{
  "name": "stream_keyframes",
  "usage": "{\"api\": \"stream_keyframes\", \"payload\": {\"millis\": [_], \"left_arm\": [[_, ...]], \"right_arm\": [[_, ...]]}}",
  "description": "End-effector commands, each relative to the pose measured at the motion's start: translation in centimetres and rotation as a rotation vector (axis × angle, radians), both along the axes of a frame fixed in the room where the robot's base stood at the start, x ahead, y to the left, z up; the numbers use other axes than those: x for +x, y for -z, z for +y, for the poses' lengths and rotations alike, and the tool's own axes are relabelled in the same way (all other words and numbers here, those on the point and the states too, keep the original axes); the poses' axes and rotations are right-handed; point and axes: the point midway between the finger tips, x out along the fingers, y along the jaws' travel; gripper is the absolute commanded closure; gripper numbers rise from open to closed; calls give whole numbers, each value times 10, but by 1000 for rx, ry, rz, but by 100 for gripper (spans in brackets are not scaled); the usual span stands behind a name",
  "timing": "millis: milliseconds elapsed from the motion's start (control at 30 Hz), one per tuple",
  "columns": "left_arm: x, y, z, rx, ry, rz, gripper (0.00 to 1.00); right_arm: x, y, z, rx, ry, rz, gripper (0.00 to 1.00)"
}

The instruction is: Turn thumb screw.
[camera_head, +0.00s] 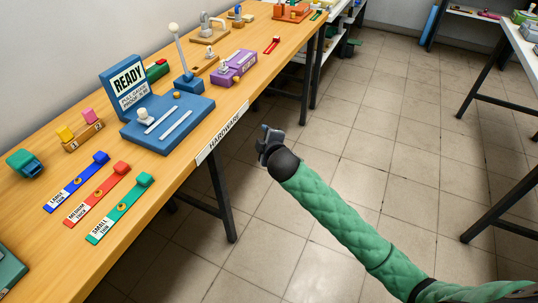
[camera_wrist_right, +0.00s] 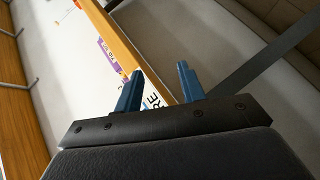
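I cannot tell for sure which part is the thumb screw. A blue fixture (camera_head: 178,122) with a "READY" sign (camera_head: 127,77) stands on the wooden bench and carries a pale round knob (camera_head: 142,114) and two light rails. Behind it, a purple block (camera_head: 234,67) has a small pale upright part (camera_head: 224,68). My right gripper (camera_head: 266,138) is over the floor, off the bench's front edge and apart from the fixture. In the right wrist view its two blue fingers (camera_wrist_right: 159,85) stand apart with nothing between them. My left gripper is not in view.
The wooden bench (camera_head: 205,182) has a "HARDWARE" label on its front edge. Blue, red (camera_head: 97,194) and green size strips lie at the near left, by a wooden holder (camera_head: 83,136). The tiled floor (camera_head: 345,125) is clear; another table (camera_head: 515,45) stands at the right.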

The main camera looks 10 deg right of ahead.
Motion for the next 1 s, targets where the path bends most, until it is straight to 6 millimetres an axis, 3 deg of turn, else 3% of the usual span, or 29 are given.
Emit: {"api": "stream_keyframes", "payload": {"millis": [400,1000], "left_arm": [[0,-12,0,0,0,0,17],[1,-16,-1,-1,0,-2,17]], "right_arm": [[-44,34,-5,130,87,154,60],[-56,42,-6,160,109,191,60]]}}
